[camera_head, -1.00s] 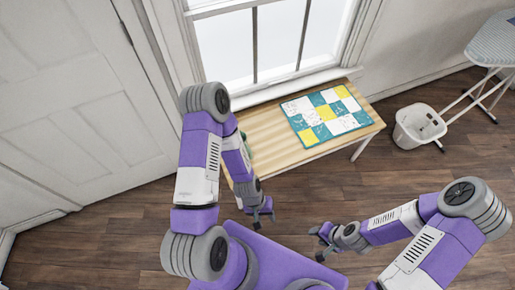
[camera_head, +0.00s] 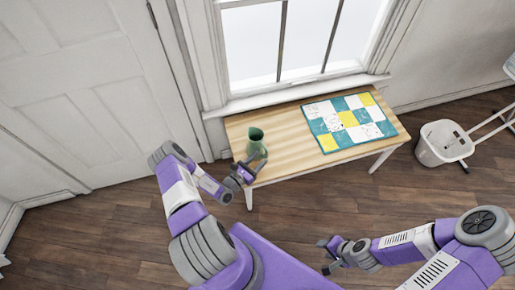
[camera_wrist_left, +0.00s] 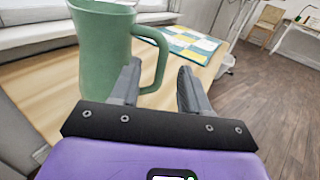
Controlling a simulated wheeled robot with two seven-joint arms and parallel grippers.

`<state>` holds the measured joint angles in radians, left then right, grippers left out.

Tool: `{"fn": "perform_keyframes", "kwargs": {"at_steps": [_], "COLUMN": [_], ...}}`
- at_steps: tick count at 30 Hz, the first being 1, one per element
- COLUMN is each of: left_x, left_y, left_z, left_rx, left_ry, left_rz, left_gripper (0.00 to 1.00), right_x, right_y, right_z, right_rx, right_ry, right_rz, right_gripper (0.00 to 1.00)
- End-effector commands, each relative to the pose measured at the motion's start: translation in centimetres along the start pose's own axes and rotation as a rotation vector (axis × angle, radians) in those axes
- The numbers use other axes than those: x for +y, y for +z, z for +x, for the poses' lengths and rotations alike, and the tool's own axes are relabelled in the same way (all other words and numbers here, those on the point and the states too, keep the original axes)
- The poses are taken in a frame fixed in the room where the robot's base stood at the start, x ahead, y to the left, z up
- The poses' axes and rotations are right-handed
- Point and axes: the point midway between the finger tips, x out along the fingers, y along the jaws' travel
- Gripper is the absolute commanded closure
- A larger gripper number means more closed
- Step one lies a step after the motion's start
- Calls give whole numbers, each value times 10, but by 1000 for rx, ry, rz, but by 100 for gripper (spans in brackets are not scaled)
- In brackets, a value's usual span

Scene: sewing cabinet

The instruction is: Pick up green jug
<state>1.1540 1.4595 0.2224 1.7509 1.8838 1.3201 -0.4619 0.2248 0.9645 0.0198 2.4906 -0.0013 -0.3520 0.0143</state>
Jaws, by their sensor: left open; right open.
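The green jug (camera_head: 256,135) stands upright on the wooden table, near its left end. My left gripper (camera_head: 246,168) is open at the table's front edge, close to the jug's near side. My right gripper (camera_head: 328,255) is open and empty, low over the floor, away from the table.
The light wooden table (camera_head: 285,135) stands under the window. A patchwork cloth (camera_head: 350,122) in teal, yellow and white lies on its right part. A white basket (camera_head: 442,143) stands on the floor to the right. The floor before the table is clear.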

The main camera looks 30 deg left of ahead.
Motion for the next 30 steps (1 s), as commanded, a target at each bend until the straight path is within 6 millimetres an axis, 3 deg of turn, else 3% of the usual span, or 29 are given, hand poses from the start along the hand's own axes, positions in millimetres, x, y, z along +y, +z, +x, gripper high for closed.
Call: {"fn": "perform_keyframes", "kwargs": {"at_steps": [15, 25, 30], "left_x": [-1, -1, -1], "left_y": [2, 4, 3], "left_z": [65, 72, 72], "left_rx": [-4, -2, -2], "left_ry": [6, 6, 6], "left_rz": [2, 0, 0], "left_gripper": [54, 54, 80], "right_x": [9, 9, 9], "right_y": [-1, -1, -1], "right_z": [23, 24, 24], "right_rx": [0, 0, 0], "right_ry": [0, 0, 0], "right_rz": [0, 0, 0], "right_gripper": [57, 57, 57]}}
